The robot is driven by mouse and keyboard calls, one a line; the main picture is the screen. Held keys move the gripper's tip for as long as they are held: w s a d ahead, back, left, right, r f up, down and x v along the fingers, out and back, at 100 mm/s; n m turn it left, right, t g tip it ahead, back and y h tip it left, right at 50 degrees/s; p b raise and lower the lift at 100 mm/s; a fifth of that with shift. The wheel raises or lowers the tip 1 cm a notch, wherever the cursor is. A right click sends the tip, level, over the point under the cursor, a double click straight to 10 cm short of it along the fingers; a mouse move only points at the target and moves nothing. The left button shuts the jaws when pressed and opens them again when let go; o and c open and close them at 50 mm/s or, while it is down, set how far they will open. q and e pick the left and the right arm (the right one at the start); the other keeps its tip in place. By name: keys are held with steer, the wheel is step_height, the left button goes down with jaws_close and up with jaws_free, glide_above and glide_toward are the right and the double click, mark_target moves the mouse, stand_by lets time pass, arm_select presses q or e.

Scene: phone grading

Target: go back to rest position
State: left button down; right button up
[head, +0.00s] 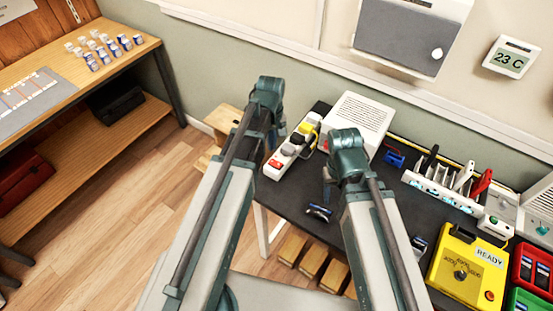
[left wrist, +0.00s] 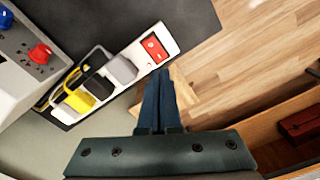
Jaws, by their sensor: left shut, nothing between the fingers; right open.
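My left gripper (head: 281,130) is mostly hidden behind its own wrist at the left edge of the dark table (head: 285,192). In the left wrist view its fingers (left wrist: 161,74) are together and empty, beside the end of a white power strip (left wrist: 153,48) with a red switch. My right gripper (head: 327,192) hangs over the dark table, open and partly hidden by its wrist. Just beneath it is a small dark phone-like item (head: 319,211); I cannot tell whether they touch.
The power strip (head: 285,160) and a white vented box (head: 358,120) stand at the table's back left. A white rack (head: 440,190), yellow READY box (head: 468,262) and red tray (head: 534,268) are at right. A wooden shelf bench (head: 140,48) stands far left. Open floor lies between.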

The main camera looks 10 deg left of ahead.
arm_select(q)
steer(key=shift+r, duration=0.15)
stand_by(0.3)
steer(key=s+d+m+y, duration=0.1)
steer(key=s+d+m, duration=0.9)
steer(key=s, duration=0.4)
steer(key=shift+s+d+m, duration=0.15)
steer(key=shift+d+m, duration=0.15)
steer(key=shift+m, duration=0.6)
